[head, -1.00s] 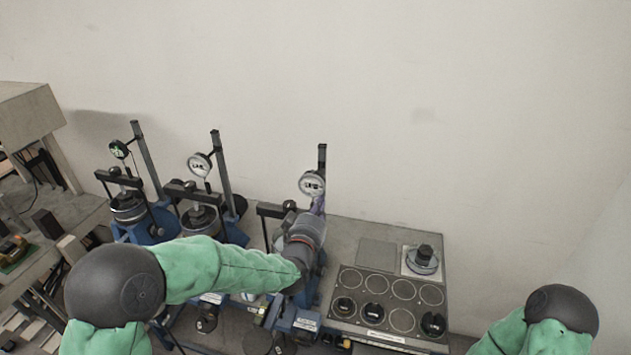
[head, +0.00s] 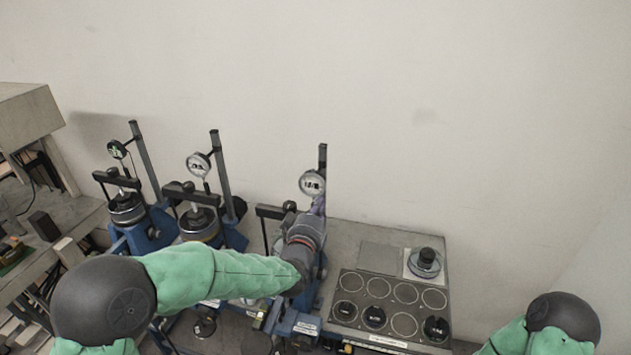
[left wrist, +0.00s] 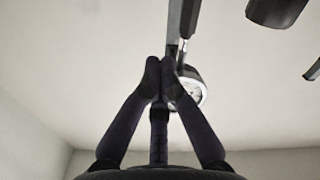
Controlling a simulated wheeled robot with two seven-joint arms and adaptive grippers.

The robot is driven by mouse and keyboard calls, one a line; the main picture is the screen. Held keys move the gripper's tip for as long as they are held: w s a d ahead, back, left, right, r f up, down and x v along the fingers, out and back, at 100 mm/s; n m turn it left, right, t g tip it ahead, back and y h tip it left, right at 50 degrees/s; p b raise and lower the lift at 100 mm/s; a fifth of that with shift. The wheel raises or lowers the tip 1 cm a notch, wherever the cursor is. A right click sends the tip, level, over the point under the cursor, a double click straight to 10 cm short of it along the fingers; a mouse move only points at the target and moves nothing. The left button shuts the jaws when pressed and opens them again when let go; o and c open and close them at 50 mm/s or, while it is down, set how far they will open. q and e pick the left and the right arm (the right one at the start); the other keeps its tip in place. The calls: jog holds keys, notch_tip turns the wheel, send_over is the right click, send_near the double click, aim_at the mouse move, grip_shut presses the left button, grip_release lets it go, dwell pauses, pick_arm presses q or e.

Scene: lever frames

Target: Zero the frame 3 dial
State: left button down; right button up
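The frame 3 dial (head: 311,183), taken as the rightmost one, is a round white-faced gauge on a dark upright post (head: 322,160). Its digits are too small to read surely. My left gripper (head: 319,204) is just below and to the right of the dial, mostly hidden by my own wrist. In the left wrist view the dial (left wrist: 193,90) shows partly behind the right finger. The two dark fingers of the left gripper (left wrist: 161,72) meet at their tips with nothing seen between them. Whether they touch the dial cannot be told. My right gripper is out of view.
Two more frames with dials, the middle one (head: 199,165) and the left one (head: 117,149), stand to the left. A weight tray (head: 362,346) with ringed places and black weights lies right of frame 3. A plain wall rises behind.

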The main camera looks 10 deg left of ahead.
pick_arm(q)
jog(key=s+b, duration=0.1)
jog(key=s, duration=0.5)
jog(key=shift+f, duration=0.15)
jog(key=shift+s+f, duration=0.1)
jog(key=shift+f, duration=0.05)
